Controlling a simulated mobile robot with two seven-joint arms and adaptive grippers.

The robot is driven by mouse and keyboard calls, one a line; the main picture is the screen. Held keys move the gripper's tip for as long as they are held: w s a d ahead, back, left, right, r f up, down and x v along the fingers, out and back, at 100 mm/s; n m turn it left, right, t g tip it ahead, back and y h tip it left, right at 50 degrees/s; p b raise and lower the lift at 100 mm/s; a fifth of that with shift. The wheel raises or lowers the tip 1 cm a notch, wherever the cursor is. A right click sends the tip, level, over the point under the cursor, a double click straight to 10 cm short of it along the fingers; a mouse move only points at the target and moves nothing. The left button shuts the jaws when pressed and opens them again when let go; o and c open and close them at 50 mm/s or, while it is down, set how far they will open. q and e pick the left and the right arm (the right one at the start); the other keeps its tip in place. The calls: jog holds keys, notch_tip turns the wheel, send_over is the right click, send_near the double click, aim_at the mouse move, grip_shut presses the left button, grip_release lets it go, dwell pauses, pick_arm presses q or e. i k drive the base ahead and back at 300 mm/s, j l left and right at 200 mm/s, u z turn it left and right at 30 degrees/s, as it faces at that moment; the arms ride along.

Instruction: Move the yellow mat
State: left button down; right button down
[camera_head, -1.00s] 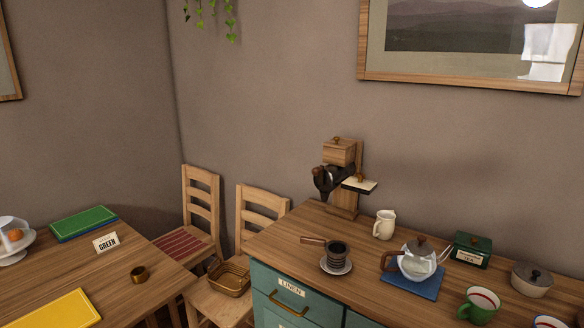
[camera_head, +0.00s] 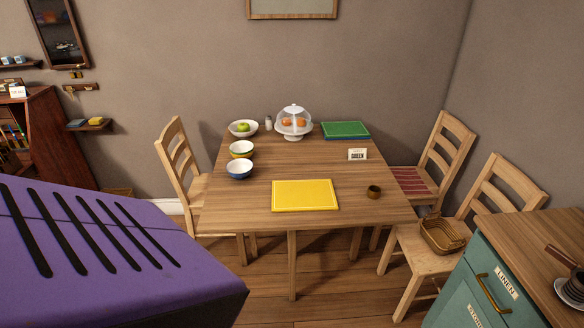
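The yellow mat (camera_head: 305,195) lies flat near the front edge of the wooden table (camera_head: 255,215), in the middle of the head view. Nothing rests on it. Neither of my grippers shows in the view, so whether they are open or shut is hidden.
Bowls (camera_head: 239,169), a domed cake stand (camera_head: 294,123), a green mat (camera_head: 345,130) and a "GREEN" card (camera_head: 357,154) are farther back. Chairs (camera_head: 183,168) flank the table. A purple slotted surface (camera_head: 100,260) fills the lower left. A teal cabinet (camera_head: 480,290) stands right.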

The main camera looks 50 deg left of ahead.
aim_at(312, 195)
jog(key=u, duration=1.4)
